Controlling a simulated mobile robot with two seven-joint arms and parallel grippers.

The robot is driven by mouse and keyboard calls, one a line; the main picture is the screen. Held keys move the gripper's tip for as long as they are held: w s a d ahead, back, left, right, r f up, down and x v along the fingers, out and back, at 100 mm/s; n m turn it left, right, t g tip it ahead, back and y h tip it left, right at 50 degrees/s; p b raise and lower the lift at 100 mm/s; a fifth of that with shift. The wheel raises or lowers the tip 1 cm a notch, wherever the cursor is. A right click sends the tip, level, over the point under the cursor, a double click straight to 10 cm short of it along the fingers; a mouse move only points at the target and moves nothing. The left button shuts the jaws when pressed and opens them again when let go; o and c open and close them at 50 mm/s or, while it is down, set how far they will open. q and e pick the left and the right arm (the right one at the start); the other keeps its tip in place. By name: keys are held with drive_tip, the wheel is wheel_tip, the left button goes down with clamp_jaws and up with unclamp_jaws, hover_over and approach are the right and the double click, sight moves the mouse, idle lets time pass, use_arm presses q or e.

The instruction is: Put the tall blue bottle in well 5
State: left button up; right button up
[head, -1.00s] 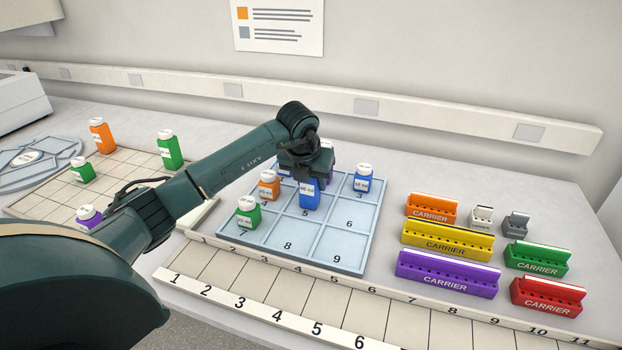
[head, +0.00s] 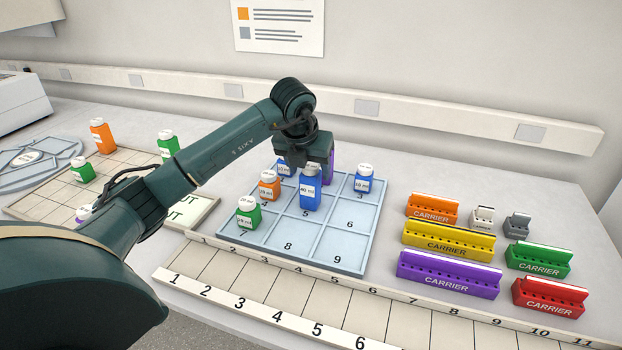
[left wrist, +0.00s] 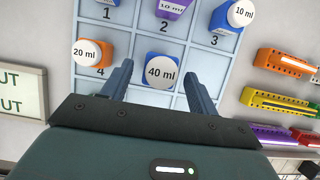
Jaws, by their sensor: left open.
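The tall blue bottle (head: 311,194), labelled 40 ml with a white cap, stands upright in well 5 of the light blue tray (head: 345,246). In the left wrist view the tall blue bottle (left wrist: 161,72) shows from above, between and beyond my two fingers. My left gripper (head: 303,163) is open and empty, above the bottle; its fingers (left wrist: 157,70) are apart from the bottle's sides. My right gripper is in neither view.
The tray also holds an orange bottle (head: 269,187) in well 4, a green one (head: 248,214) in well 7, a small blue one (head: 363,179) in well 3, a purple one (left wrist: 172,8) in well 2 and a blue one in well 1. Wells 6, 8 and 9 are empty. Coloured carriers (head: 448,240) stand at right.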

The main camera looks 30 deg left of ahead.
use_arm(q)
drive_tip(key=v, duration=0.7)
drive_tip(key=shift+f, duration=0.1)
